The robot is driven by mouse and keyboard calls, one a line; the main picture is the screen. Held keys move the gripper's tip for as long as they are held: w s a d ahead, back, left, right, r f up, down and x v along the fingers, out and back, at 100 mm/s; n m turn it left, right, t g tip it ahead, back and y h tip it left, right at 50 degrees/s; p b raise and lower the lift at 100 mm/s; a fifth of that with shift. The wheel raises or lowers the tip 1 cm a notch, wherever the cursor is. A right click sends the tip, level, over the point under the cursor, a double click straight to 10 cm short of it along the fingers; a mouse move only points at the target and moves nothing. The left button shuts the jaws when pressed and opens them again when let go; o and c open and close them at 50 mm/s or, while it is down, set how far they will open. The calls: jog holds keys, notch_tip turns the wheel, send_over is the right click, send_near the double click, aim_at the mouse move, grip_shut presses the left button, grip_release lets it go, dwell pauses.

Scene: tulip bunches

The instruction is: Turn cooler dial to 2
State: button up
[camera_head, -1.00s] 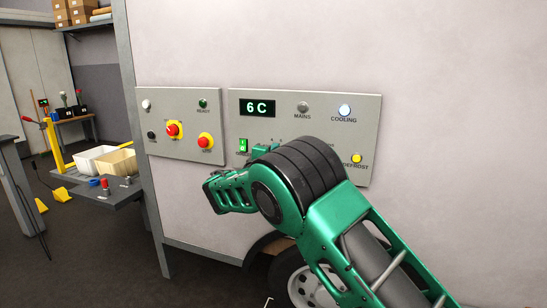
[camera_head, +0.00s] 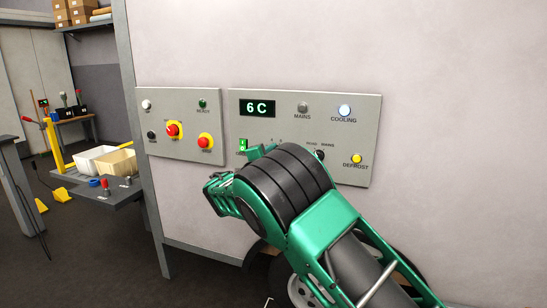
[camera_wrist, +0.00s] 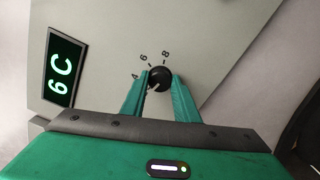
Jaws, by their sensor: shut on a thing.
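The cooler dial (camera_wrist: 160,79) is a round black knob on the grey panel, seen in the wrist view between my fingers. Marks 4, 6 and 8 show around its upper left side. A pale pointer line on the knob runs toward the lower left, below the 4. Any mark there is hidden by my left finger. My gripper (camera_wrist: 161,88) is shut on the dial, one green finger on each side. In the head view my arm hides the dial. The display (camera_head: 257,108) reads 6 C.
The cooler panel (camera_head: 290,98) also carries a lit cooling lamp (camera_head: 344,111), a yellow defrost button (camera_head: 356,159), a lit green switch (camera_head: 242,145) and a black road/mains selector (camera_head: 320,155). A second panel (camera_head: 180,98) with red buttons is to the left.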

jog(key=shift+a+f, duration=0.25)
jog(key=shift+f, duration=0.05)
jog(key=o, duration=1.1)
jog(key=shift+c, duration=0.2)
jog(key=shift+d+r, duration=0.1)
jog(key=shift+r, duration=0.05)
jog(key=v, duration=1)
jog(key=shift+s, duration=0.35)
